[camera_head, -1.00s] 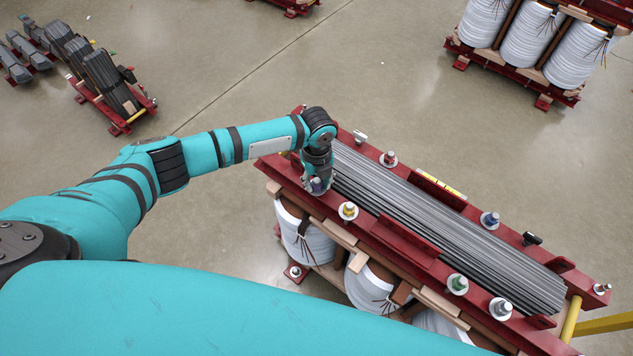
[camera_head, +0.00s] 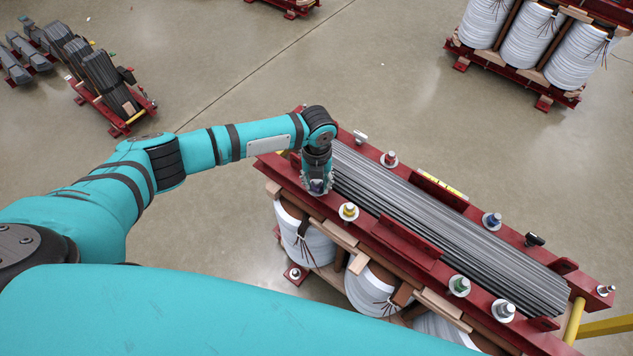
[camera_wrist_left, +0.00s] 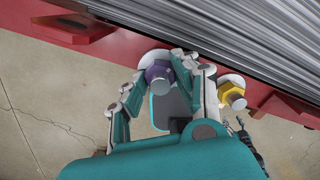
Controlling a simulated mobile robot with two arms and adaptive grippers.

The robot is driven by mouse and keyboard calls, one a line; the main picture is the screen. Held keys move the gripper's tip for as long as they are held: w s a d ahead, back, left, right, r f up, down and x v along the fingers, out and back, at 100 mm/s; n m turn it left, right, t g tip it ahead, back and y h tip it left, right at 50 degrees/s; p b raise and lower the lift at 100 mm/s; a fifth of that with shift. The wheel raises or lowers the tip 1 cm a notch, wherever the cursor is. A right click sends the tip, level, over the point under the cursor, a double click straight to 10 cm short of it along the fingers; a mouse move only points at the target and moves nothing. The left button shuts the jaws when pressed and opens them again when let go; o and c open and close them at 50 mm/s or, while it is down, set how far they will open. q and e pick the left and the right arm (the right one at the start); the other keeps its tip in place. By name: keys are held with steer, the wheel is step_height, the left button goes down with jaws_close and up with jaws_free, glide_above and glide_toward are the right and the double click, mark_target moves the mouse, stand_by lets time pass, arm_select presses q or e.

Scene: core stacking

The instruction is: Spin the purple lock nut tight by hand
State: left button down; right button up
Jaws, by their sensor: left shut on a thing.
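The purple lock nut (camera_wrist_left: 157,73) sits on a bolt with a white washer on the red clamp beam (camera_head: 410,264) in the left wrist view. My left gripper (camera_head: 317,187) points down over it at the beam's left end. In the left wrist view its two fingers (camera_wrist_left: 166,80) stand on either side of the nut, shut on it. In the head view the fingers mostly hide the nut; only a bit of purple shows. My right gripper is not in view.
A yellow nut (camera_head: 348,211) stands close beside my left gripper, also in the left wrist view (camera_wrist_left: 232,95). Green (camera_head: 459,286), blue (camera_head: 491,220) and red (camera_head: 389,159) nuts stand farther along. Grey core laminations (camera_head: 450,230) lie between the beams, above white coils (camera_head: 306,245).

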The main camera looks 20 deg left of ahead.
mark_target(316, 184)
arm_select(q)
steer(key=m, duration=0.2)
steer(key=shift+a+f+m+b, duration=0.1)
steer(key=shift+f+m+b, duration=0.05)
steer(key=shift+m+b, duration=0.2)
steer(key=shift+s+m, duration=0.1)
steer(key=shift+m, duration=0.55)
steer(key=c, duration=0.9)
jaws_free()
steer(key=shift+r, duration=0.4)
step_height(316, 184, up, 11)
steer(key=shift+r, duration=0.2)
